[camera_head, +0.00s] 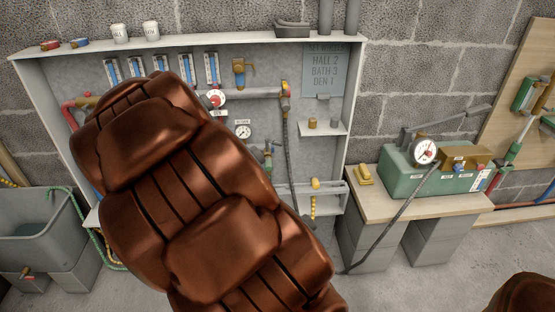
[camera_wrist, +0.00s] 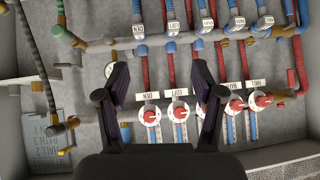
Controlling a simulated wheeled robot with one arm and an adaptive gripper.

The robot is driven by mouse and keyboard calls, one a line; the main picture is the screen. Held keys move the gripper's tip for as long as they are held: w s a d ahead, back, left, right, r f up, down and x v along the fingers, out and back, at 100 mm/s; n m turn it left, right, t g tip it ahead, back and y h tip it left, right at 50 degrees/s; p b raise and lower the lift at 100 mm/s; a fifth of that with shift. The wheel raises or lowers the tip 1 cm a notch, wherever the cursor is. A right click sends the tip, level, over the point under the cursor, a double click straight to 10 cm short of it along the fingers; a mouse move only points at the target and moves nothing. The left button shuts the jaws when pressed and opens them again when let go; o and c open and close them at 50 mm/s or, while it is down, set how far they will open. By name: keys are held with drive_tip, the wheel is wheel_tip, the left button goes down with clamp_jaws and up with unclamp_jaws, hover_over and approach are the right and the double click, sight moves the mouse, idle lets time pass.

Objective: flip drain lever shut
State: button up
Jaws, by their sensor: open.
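My gripper (camera_wrist: 160,80) is open and empty in the wrist view, its two dark fingers apart in front of the pipe panel. The wrist picture is upside down. No label reading "drain" is legible, so I cannot tell which lever it is. A brass valve with a green hose (camera_wrist: 66,36) is left of my fingers in the wrist view; a similar greenish valve (camera_head: 268,153) shows right of my arm in the head view. Another brass valve with a yellow part (camera_wrist: 71,123) joins a dark hose, left of the left finger. My arm hides my gripper in the head view.
Flow meters with red knobs (camera_wrist: 178,112) and labelled red and blue pipes (camera_wrist: 208,22) lie close around the fingers. A green pump box (camera_head: 430,170) with a gauge stands on a bench at right. A grey sink (camera_head: 38,232) stands at left.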

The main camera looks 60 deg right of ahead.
drive_tip(key=d+f+m+h+b, duration=0.3)
drive_tip(key=d+f+h+b, duration=0.25)
drive_tip(key=d, duration=0.75)
drive_tip(key=m+g+h+b, duration=0.2)
drive_tip(key=g+h+b, duration=0.1)
drive_tip(key=h+b, duration=0.3)
approach(277, 144)
drive_tip(key=w+d+y+b, duration=0.1)
drive_tip(key=d, duration=0.1)
drive_tip(key=shift+s+d+r+m+h+b, duration=0.1)
drive_tip(key=shift+d+r+m+h+b, duration=0.2)
drive_tip(key=shift+d, duration=0.3)
drive_tip(key=shift+b+x, duration=0.8)
drive_tip(key=shift+x, duration=2.95)
drive_tip(key=c, duration=1.2)
drive_tip(key=shift+f+b, duration=0.1)
drive_tip(key=shift+b, duration=0.25)
